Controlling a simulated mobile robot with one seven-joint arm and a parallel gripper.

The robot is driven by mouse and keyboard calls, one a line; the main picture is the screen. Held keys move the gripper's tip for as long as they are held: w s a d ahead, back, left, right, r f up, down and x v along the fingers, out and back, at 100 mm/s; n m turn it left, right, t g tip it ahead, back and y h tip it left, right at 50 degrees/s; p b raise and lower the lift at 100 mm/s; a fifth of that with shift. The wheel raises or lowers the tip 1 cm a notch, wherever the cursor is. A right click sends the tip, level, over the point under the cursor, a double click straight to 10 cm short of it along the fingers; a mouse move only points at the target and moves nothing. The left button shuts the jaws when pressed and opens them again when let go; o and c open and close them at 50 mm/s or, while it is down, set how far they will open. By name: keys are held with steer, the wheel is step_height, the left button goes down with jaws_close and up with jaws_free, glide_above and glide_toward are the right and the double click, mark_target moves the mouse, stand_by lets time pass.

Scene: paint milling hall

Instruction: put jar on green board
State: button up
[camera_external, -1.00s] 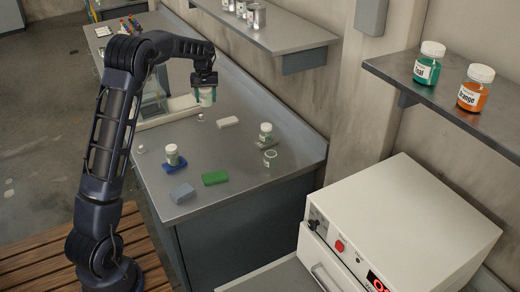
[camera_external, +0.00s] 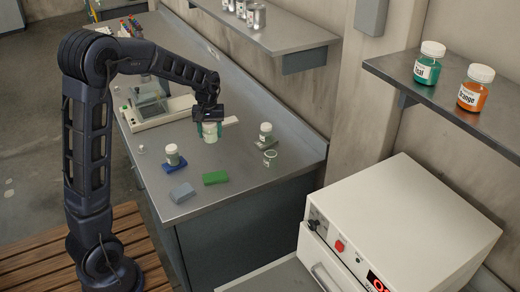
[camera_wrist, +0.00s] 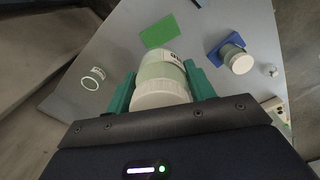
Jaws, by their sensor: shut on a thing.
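My gripper (camera_external: 210,127) is shut on a pale green jar (camera_external: 210,137) with a white lid. In the wrist view the held jar (camera_wrist: 162,78) sits between my teal fingers (camera_wrist: 163,90), its lid toward the camera. The green board (camera_external: 215,178) lies flat and bare on the bench, nearer the external camera than the held jar. In the wrist view the green board (camera_wrist: 158,32) shows just beyond the jar. Whether the held jar touches the bench is hard to tell; it appears raised above it.
Another jar (camera_external: 172,155) stands on a blue board (camera_external: 174,166), and a jar (camera_external: 265,133) stands on a grey-green board at right. A balance-like device (camera_external: 160,112) stands behind.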

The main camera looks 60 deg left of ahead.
step_height(320, 180, down, 18)
steer(key=shift+f, duration=0.1)
stand_by(0.5)
steer(key=shift+f, duration=0.15)
steer(key=o, duration=1)
steer(key=shift+o, duration=0.2)
